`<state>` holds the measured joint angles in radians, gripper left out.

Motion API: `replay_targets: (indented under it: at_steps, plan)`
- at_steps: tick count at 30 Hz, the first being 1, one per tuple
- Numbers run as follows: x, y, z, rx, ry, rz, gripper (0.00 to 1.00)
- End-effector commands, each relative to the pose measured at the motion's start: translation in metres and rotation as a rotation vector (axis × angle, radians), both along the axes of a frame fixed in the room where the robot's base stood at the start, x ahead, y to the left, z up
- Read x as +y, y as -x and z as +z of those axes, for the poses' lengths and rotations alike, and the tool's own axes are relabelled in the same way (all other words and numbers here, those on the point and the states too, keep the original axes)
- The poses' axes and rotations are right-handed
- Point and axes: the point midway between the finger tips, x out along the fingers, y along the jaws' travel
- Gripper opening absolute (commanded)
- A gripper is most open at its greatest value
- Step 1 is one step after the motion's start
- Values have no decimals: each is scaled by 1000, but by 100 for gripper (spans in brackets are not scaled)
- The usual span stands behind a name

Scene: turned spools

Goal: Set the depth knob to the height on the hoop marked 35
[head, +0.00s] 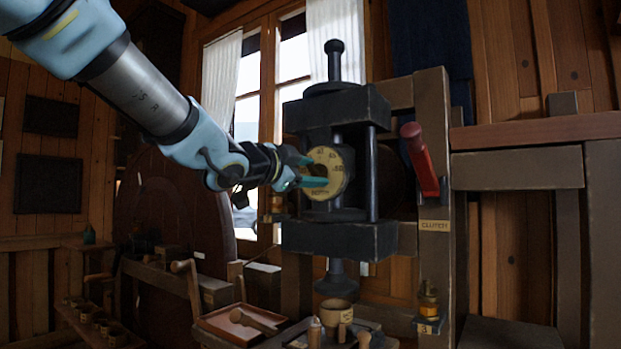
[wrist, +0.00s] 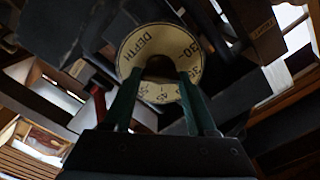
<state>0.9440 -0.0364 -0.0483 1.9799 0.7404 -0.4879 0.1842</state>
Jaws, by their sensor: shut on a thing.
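The depth knob sits at the centre of a round cream dial (head: 338,172) on the front of a dark press frame. The dial, or hoop, carries dark numbers and the word DEPTH, which reads along its lower part in the head view. My gripper (head: 310,175) reaches in from the left, its teal fingers at the dial's middle, shut on the knob. In the wrist view the hoop (wrist: 133,52) appears rotated, with DEPTH at upper left and 30 at upper right. The fingers (wrist: 160,85) straddle the dark knob (wrist: 160,66). They hide part of the hoop, and I cannot tell which mark the knob points to.
A red clutch lever (head: 420,160) stands right of the press, above a CLUTCH label (head: 434,226). A small amber bottle (head: 428,300) is below it. A tray (head: 240,322) with a wooden mallet lies under the press. A wooden beam (head: 535,131) extends at right.

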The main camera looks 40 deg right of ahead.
Motion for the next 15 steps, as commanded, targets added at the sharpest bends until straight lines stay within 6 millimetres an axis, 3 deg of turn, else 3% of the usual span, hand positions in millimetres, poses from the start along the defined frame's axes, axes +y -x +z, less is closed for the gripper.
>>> replay_targets:
  at_steps: [12, 13, 15]
  plan:
    - [0, 0, 0, -9, -3, -1, 2]
    - [0, 0, 0, -8, -3, -1, 58]
    - [0, 0, 0, -8, -3, -1, 66]
